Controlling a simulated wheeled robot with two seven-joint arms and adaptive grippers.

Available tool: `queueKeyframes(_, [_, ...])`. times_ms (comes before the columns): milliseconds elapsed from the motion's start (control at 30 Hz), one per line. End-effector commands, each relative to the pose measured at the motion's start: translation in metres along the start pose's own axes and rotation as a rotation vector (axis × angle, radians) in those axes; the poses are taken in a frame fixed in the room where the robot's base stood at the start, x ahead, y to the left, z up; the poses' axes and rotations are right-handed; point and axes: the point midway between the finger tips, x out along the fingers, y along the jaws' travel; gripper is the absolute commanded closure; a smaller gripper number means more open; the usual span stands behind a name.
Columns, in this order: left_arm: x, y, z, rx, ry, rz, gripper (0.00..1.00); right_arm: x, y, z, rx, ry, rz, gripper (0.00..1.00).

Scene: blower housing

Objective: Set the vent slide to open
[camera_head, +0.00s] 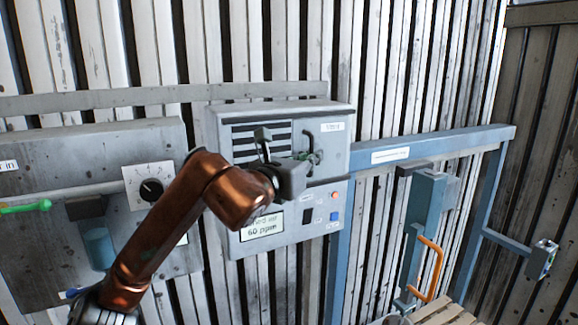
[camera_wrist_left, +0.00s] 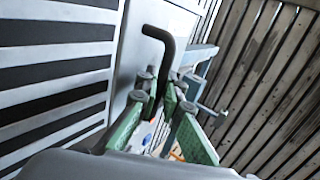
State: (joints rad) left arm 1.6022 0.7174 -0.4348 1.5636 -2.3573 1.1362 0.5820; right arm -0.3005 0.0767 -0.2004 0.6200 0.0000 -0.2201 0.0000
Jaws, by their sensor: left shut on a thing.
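The blower housing's grey box (camera_head: 340,150) hangs on the slatted wall and carries a striped vent panel (camera_head: 244,132). The vent panel also fills the left of the left wrist view (camera_wrist_left: 50,85). A dark bent handle (camera_head: 311,140) stands to the right of the vent panel, below a small white label. In the left wrist view the black handle (camera_wrist_left: 166,50) rises from between the green-padded fingers. My left gripper (camera_head: 302,157) is shut on its lower part; it also shows in the left wrist view (camera_wrist_left: 165,118). The gripper hides the handle's base. My right gripper is not in view.
Below the box is a panel with a display (camera_head: 262,227), a red button (camera_head: 334,195) and a blue button (camera_head: 334,216). A round dial (camera_head: 151,190) sits at left. A blue frame (camera_head: 430,142) and an orange handle (camera_head: 432,265) stand at right.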

Motion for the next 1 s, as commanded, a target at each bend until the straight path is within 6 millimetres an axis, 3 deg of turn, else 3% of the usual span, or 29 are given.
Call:
queueKeyframes(500, [0.0092, -0.0078, 0.0027, 0.000, -0.005, -0.003, 1.00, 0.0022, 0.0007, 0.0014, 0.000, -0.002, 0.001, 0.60])
queueKeyframes(533, [0.0092, -0.0077, 0.0028, 0.000, -0.005, -0.003, 0.91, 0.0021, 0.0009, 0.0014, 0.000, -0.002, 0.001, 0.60])
queueKeyframes(633, [0.0091, -0.0072, 0.0022, 0.000, -0.004, -0.002, 0.85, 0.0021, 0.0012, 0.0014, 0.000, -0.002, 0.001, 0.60])
queueKeyframes(1000, [0.0017, -0.0059, 0.0013, 0.001, -0.002, 0.000, 0.85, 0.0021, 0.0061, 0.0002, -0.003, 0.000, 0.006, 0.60])
